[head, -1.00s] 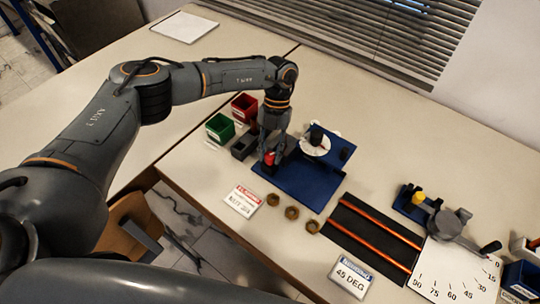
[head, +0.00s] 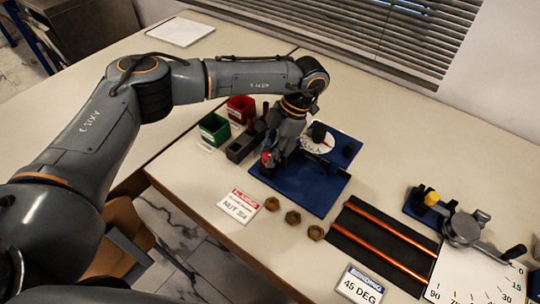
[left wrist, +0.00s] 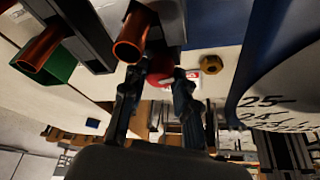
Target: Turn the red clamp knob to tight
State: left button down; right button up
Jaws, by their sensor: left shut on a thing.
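The red clamp knob (head: 267,158) is at the front left of the blue gauge rig (head: 311,194), partly hidden by my gripper in the head view. My left gripper (head: 274,158) reaches down to it, its wrist leaning. In the left wrist view the red knob (left wrist: 160,70) shows between the two dark fingertips of my left gripper (left wrist: 157,82), which are shut on it. The rig's white dial (head: 318,139) stands behind the gripper and is partly covered. It shows large at the right of the left wrist view (left wrist: 285,95). My right gripper is not in view.
A green bin (head: 213,129), a red bin (head: 240,109) and a dark holder (head: 238,151) stand left of the rig. Brass nuts (head: 293,217) and a sign (head: 240,206) lie in front. Copper rods (head: 390,238) and a bending tool (head: 462,229) are to the right.

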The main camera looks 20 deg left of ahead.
pick_arm(q)
jog(key=shift+m+t+b, duration=0.4)
jog(key=shift+m+b, duration=0.25)
jog(key=shift+m, duration=0.65)
jog(key=c, duration=1.3)
grip_release()
jog(key=shift+d+r, duration=0.1)
jog(key=v, duration=1.2)
jog(key=shift+d, duration=0.2)
